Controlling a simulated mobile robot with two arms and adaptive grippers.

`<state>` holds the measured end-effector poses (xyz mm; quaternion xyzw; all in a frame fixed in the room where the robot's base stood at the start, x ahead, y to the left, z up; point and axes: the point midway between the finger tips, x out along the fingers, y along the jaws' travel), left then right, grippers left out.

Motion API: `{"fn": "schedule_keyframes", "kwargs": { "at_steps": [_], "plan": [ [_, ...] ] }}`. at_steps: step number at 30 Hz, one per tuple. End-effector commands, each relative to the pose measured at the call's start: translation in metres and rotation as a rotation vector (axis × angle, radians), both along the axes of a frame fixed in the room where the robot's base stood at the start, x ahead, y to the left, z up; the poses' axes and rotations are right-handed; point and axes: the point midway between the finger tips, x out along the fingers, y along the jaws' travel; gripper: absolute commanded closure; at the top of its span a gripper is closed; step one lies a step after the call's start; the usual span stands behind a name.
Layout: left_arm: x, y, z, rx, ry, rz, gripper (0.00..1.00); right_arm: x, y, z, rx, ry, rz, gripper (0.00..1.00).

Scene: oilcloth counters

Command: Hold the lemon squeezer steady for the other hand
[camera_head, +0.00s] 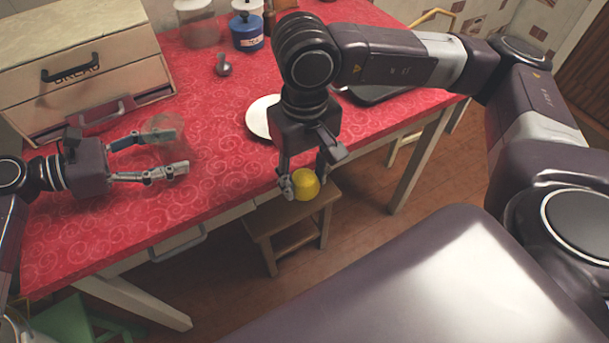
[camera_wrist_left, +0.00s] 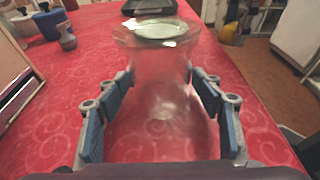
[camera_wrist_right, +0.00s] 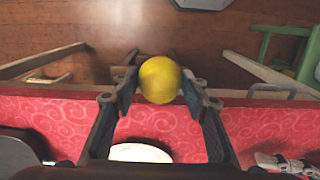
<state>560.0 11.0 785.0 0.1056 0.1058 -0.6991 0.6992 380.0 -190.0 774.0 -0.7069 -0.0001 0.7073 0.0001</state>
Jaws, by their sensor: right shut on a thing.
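The lemon squeezer (camera_head: 163,121) looks like a clear glass piece standing on the red counter at the left. Its flared rim and body show in the left wrist view (camera_wrist_left: 160,98). My left gripper (camera_head: 177,151) is open, with its fingers spread on either side of the glass; whether either finger touches it I cannot tell. My right gripper (camera_head: 305,180) is shut on a yellow lemon (camera_head: 306,185) and holds it at the counter's front edge. The lemon also shows between the fingers in the right wrist view (camera_wrist_right: 160,80).
A white plate (camera_head: 259,118) lies right of the squeezer, partly behind my right gripper. A bread box (camera_head: 95,85) stands behind my left gripper. A blue canister (camera_head: 247,35), a glass jar (camera_head: 198,25) and a small grey item (camera_head: 223,66) are farther back. A stool (camera_head: 290,221) stands below.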

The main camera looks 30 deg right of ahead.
Motion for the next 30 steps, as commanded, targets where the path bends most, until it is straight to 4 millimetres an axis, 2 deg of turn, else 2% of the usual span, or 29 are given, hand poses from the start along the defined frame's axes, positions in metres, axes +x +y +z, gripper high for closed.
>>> {"fn": "schedule_keyframes", "kwargs": {
  "at_steps": [1, 6, 11, 16, 20, 30],
  "plan": [
    [0.000, 0.000, 0.000, 0.000, 0.000, 0.000, 0.47, 0.000, 0.000, 0.000, 0.000, 0.000, 0.000, 0.79],
    [0.000, 0.000, 0.000, 0.000, 0.000, 0.000, 0.62, 0.000, 0.000, 0.000, 0.000, 0.000, 0.000, 0.79],
    [0.000, 0.000, 0.000, 0.000, 0.000, 0.000, 0.63, 0.001, 0.000, 0.002, 0.000, -0.002, -0.016, 0.79],
    [0.000, 0.000, 0.000, 0.000, 0.000, 0.000, 0.63, 0.009, 0.004, 0.016, 0.001, -0.005, -0.115, 0.79],
    [0.000, 0.000, 0.001, 0.000, 0.000, 0.000, 0.63, 0.038, 0.025, 0.034, 0.001, -0.007, -0.138, 0.79],
    [0.000, 0.000, 0.000, 0.000, 0.000, 0.000, 0.63, 0.117, 0.107, 0.095, -0.002, -0.009, -0.057, 0.79]
  ]
}}
